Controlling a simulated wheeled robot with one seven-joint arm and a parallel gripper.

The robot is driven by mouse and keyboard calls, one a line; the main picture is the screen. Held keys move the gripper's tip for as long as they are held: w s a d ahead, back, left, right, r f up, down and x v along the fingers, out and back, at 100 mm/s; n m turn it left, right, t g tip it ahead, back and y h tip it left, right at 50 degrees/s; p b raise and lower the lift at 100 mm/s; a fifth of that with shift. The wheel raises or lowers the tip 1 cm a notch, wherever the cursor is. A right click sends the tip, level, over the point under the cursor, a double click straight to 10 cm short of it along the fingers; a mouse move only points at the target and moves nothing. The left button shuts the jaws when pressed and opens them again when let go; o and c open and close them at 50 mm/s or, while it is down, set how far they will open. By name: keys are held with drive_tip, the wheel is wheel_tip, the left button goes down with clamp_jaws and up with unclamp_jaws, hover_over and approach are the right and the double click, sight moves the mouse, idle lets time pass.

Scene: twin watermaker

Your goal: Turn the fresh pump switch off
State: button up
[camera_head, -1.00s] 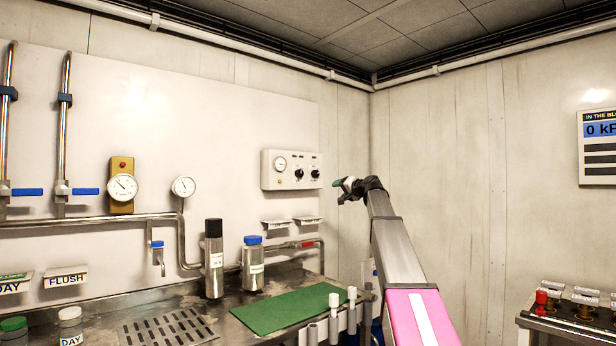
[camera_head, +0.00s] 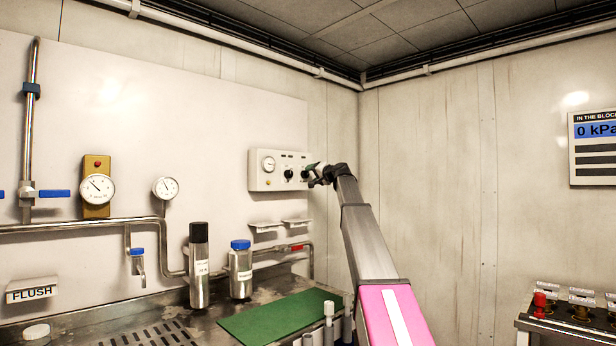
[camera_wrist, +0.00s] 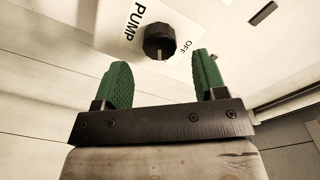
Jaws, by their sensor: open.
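The white control box (camera_head: 259,183) on the back wall carries a dial and two black knobs. In the wrist view a black knob (camera_wrist: 159,42) sits on its white plate, with the word PUMP on one side and OFF on the other. The rest of the label is cut off, and I cannot tell the knob's setting for sure. My gripper (camera_head: 312,172) is at the right end of the box, by the right knob. In the wrist view my gripper (camera_wrist: 161,66) is open and empty. Its green fingers are apart, with the knob ahead between their tips, not gripped.
Small label shelves (camera_head: 266,227) and a pipe (camera_head: 262,251) run below the box. A steel bench with a green mat (camera_head: 275,318), a dark-capped cylinder (camera_head: 199,265) and a blue-capped bottle (camera_head: 240,270) stands lower.

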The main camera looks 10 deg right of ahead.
sight(307, 174)
drive_tip(key=x, duration=0.3)
drive_tip(key=shift+w+a, duration=0.15)
drive_tip(key=shift+w, duration=0.1)
drive_tip(key=c, duration=0.9)
drive_tip(key=shift+n, duration=0.3)
drive_tip(key=n, duration=1.1)
drive_tip(key=shift+y, duration=0.4)
drive_tip(key=shift+n, duration=0.5)
